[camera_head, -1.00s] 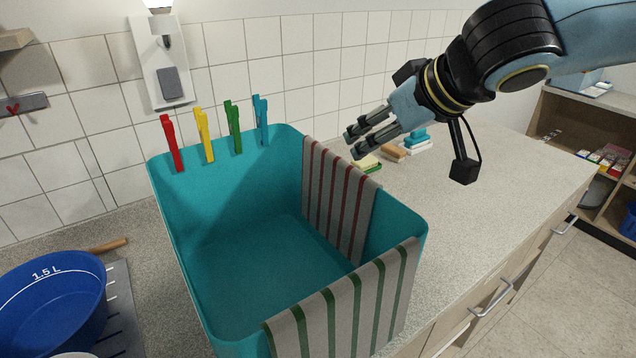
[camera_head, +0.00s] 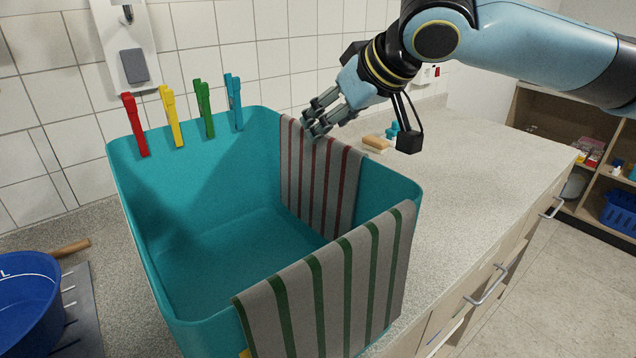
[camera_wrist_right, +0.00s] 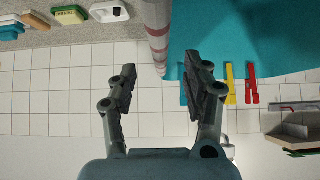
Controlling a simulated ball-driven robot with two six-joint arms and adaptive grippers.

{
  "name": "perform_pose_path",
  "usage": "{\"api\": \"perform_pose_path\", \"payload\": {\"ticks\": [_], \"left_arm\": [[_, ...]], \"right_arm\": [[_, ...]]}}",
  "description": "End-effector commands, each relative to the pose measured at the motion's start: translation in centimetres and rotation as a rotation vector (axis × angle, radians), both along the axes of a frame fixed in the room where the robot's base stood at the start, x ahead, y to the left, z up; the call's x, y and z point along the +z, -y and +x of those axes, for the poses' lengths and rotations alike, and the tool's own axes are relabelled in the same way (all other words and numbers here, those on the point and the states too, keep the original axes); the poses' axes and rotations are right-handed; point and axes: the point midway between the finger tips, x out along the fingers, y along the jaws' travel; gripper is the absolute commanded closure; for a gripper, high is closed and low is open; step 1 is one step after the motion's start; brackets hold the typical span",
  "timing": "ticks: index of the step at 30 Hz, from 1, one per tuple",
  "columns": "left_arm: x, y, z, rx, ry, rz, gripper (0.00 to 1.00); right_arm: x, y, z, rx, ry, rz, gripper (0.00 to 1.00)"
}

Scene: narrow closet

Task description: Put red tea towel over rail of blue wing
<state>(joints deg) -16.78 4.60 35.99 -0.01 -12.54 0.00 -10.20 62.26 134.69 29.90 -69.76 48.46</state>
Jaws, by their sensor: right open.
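The red-striped tea towel (camera_head: 330,186) hangs over the far right rim of a teal tub (camera_head: 185,265). In the right wrist view the red-striped towel (camera_wrist_right: 157,32) shows edge-on, its edge between my open fingers or just beyond them. My right gripper (camera_head: 312,128) is open at the towel's upper edge; I cannot tell whether it touches. It also shows in the right wrist view (camera_wrist_right: 165,88), with both fingers apart. A green-striped towel (camera_head: 335,285) hangs over the tub's near rim. No blue wing with a rail can be made out. My left gripper is not in view.
Red (camera_head: 136,125), yellow (camera_head: 171,116), green (camera_head: 205,109) and blue (camera_head: 234,102) pegs are clipped on the tub's back rim. A blue bowl (camera_head: 25,310) stands at left. A sponge (camera_head: 375,143) lies behind the towel. The counter (camera_head: 470,180) at right is mostly clear.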

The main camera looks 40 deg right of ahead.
Motion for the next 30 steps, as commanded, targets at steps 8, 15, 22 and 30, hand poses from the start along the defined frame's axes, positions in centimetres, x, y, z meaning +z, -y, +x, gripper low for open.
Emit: {"api": "perform_pose_path", "payload": {"ticks": [8, 15, 22, 30], "left_arm": [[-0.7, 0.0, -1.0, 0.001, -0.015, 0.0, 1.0], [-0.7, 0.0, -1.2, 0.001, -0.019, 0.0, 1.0], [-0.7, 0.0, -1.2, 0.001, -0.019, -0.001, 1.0], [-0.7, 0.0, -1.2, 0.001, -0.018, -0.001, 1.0]], "right_arm": [[-2.8, 0.2, 2.0, -0.004, 0.002, 0.006, 0.51], [-3.3, 0.2, 2.5, 0.0, -0.001, -0.001, 0.51], [-3.3, 0.2, 2.4, 0.001, -0.001, -0.001, 0.64], [-3.3, 0.2, 2.4, 0.0, -0.001, 0.0, 0.99]]}}
